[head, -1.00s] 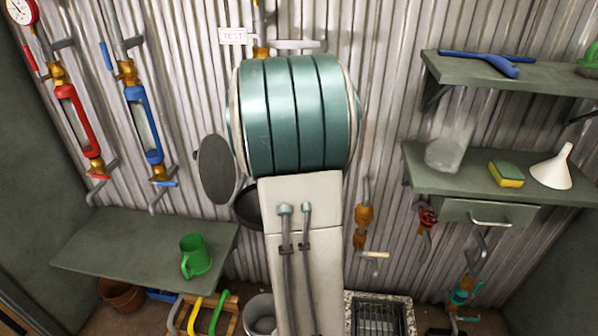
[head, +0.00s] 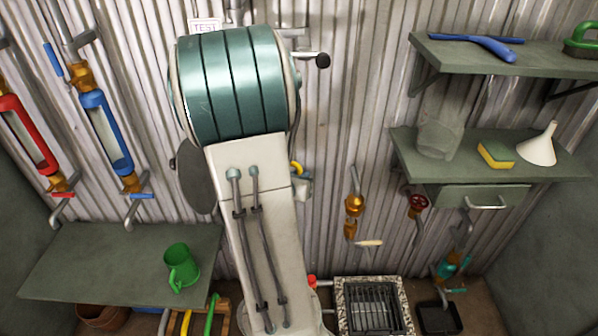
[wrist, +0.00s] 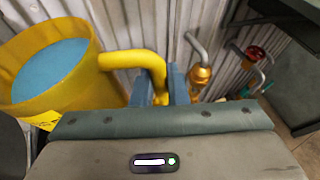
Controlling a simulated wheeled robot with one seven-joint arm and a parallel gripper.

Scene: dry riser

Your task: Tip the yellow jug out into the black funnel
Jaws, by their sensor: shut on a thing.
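The yellow jug (wrist: 85,85) fills the left of the wrist view, with blue liquid (wrist: 50,70) inside and its handle reaching right. My gripper (wrist: 161,86) has its blue fingers shut on the handle. In the head view only a small yellow part of the jug (head: 297,168) shows beside my arm. The black funnel cannot be made out now. A dark round disc (head: 195,180) shows on the wall just left of my arm.
The right shelf (head: 405,160) holds a clear jug (head: 437,138), a sponge (head: 496,154) and a white funnel (head: 538,149). Valves (head: 354,205) and sight-glass pipes (head: 105,130) stick out of the wall.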

